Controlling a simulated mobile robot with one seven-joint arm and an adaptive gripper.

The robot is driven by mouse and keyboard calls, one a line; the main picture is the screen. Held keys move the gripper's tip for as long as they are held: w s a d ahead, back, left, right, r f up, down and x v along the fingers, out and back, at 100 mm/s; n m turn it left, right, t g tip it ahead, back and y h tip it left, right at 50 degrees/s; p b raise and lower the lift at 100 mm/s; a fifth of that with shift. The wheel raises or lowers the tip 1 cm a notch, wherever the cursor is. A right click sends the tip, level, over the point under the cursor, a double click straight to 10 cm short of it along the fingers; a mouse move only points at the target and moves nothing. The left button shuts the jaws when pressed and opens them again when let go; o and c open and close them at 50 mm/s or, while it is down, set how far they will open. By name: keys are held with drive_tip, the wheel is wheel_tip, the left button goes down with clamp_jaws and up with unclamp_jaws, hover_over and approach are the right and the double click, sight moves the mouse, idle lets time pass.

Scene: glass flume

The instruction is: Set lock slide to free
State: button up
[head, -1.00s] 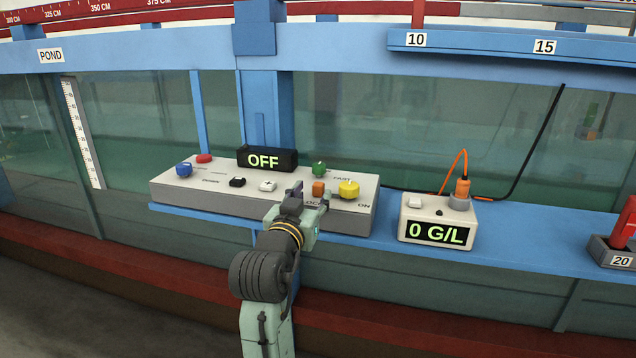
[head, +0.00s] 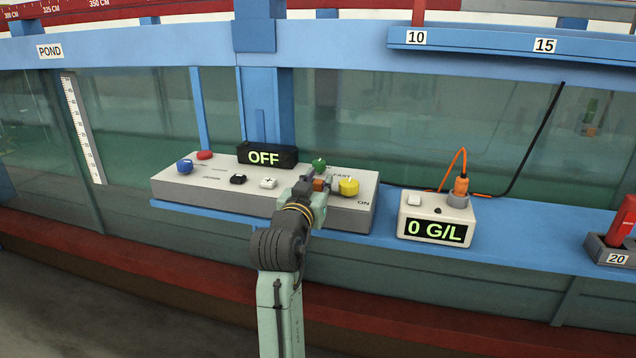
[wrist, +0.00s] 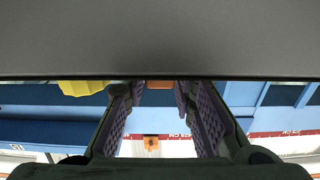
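The lock slide looks to be the small orange block (head: 319,184) on the grey control box (head: 215,185), left of the yellow knob. My gripper (head: 318,180) is at this block, with one finger on its left and one on its right. In the wrist view the orange block (wrist: 160,85) shows between the purple-padded fingertips of my gripper (wrist: 161,90). The fingers are apart, with a narrow gap seeming to show at the block's sides; I cannot tell whether they touch it. My gripper hides the front of the block and the printing around it.
The yellow knob (head: 348,186) is close right of my gripper, and a green knob (head: 319,165) is just behind. The OFF display (head: 265,156), a white plus button (head: 268,183) and a black button (head: 238,179) are to the left. A 0 G/L meter (head: 437,218) stands right.

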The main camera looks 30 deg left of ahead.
clamp_jaws()
idle(0.4)
drive_tip(key=shift+s+a, duration=0.2)
drive_tip(key=shift+a, duration=0.4)
drive_tip(key=shift+s+a, duration=0.15)
drive_tip(key=shift+a, duration=0.4)
drive_tip(key=shift+o, duration=2.3)
unclamp_jaws()
drive_tip(key=shift+a, duration=0.1)
drive_tip(key=v, duration=1.2)
